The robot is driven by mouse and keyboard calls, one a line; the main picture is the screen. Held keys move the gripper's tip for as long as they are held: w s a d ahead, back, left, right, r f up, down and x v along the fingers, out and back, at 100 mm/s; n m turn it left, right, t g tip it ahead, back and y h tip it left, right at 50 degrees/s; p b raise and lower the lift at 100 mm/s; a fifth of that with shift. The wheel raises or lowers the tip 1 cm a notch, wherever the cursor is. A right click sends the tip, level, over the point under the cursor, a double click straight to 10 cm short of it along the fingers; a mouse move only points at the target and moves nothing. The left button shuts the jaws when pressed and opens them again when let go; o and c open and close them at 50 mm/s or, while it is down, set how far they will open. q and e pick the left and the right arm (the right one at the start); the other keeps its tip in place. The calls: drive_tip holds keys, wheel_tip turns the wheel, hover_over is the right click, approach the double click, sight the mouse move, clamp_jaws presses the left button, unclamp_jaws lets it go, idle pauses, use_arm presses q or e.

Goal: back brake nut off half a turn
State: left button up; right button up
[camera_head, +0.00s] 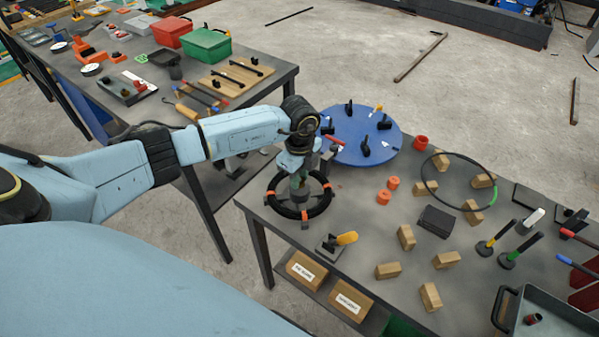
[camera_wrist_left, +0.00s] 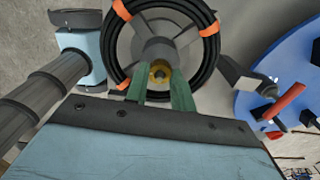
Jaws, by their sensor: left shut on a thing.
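A reel with a black coil (camera_head: 285,211) and orange clips lies on the right-hand table near its left corner. In the left wrist view the coil (camera_wrist_left: 212,58) circles a grey hub, with a brass-coloured nut (camera_wrist_left: 158,72) at its middle. My left gripper (camera_head: 299,190) points down over the centre of the reel. Its green fingers (camera_wrist_left: 160,88) are shut on the brake nut, one on each side, and hide part of it. In the head view the arm and fingers cover the nut. My right gripper is not in view.
A blue round board (camera_head: 350,150) with black tools stands behind the reel. Wooden blocks (camera_head: 406,237), orange rings (camera_head: 384,197) and a black hoop (camera_head: 424,178) lie to the right. Another crowded table (camera_head: 275,75) stands at the back left.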

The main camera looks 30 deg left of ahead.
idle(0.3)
use_arm(q)
drive_tip(key=o, duration=1)
wheel_tip(320, 180, up, 14)
drive_tip(key=shift+f, duration=0.25)
